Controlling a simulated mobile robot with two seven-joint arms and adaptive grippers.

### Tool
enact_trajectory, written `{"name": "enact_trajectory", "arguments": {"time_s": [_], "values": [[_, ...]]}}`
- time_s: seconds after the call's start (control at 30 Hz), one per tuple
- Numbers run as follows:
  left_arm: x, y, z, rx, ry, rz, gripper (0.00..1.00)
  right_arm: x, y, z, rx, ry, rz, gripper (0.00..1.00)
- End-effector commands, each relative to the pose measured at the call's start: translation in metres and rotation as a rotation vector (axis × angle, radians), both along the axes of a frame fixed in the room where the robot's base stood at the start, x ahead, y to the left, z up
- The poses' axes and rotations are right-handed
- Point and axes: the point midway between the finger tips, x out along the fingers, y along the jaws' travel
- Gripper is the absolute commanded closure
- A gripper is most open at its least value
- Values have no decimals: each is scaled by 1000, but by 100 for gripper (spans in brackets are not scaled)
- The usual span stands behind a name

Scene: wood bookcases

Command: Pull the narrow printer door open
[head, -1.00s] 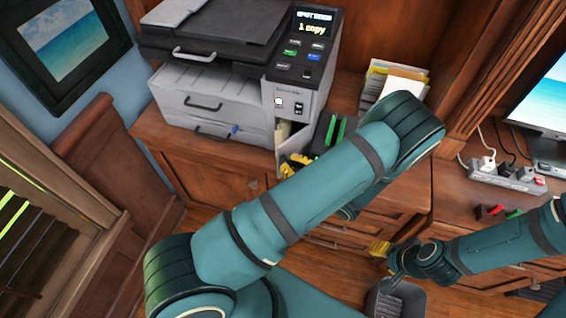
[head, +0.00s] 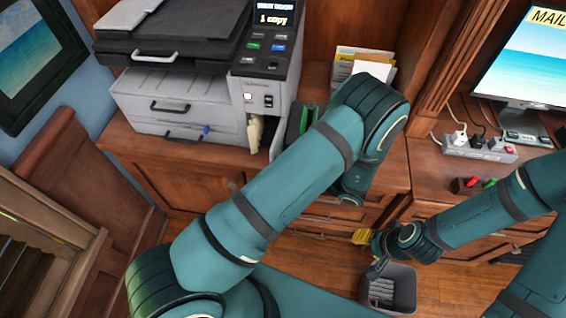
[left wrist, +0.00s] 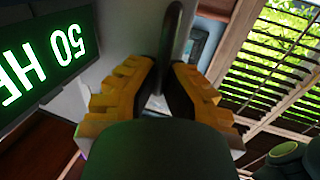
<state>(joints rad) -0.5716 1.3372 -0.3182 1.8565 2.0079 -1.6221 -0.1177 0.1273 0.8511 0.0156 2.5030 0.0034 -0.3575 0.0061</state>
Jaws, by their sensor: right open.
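The grey printer (head: 190,100) stands on the wood cabinet at the upper left of the head view. Its narrow door (head: 279,135) stands ajar at the lower right of the front, with a cream interior (head: 255,132) showing beside it. My left arm hides much of this area. In the left wrist view my left gripper (left wrist: 165,75) has its yellow fingers close together around a dark bar handle (left wrist: 173,35) in front of a pale surface. My right gripper (head: 362,237) is open and empty, low beside the cabinet in the head view.
A grey waste bin (head: 389,290) stands on the floor below my right gripper. A power strip (head: 480,148) and a monitor (head: 525,60) are on the right desk. A wooden chair-like panel (head: 85,175) and window shutters (left wrist: 275,50) are at the left.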

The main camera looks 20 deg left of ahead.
Motion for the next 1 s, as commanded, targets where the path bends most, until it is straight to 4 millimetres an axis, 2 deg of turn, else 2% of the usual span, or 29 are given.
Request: {"name": "enact_trajectory", "arguments": {"time_s": [0.27,0.3,0.37,0.4,0.77,0.87,1.0], "values": [[2,0,4,8,-6,-3,100,0,0,1,0,0,0,53],[2,0,4,8,-6,-3,86,0,0,1,0,0,0,53],[2,0,4,8,-5,-2,65,0,0,1,0,0,0,53],[2,0,4,7,-5,-2,60,0,0,1,0,0,0,53],[1,-4,2,4,-3,-3,60,0,0,0,0,0,0,53],[1,-14,1,3,-3,-4,60,0,0,0,0,0,0,53],[1,-40,1,2,-4,-5,60,0,0,0,0,0,0,53]]}}
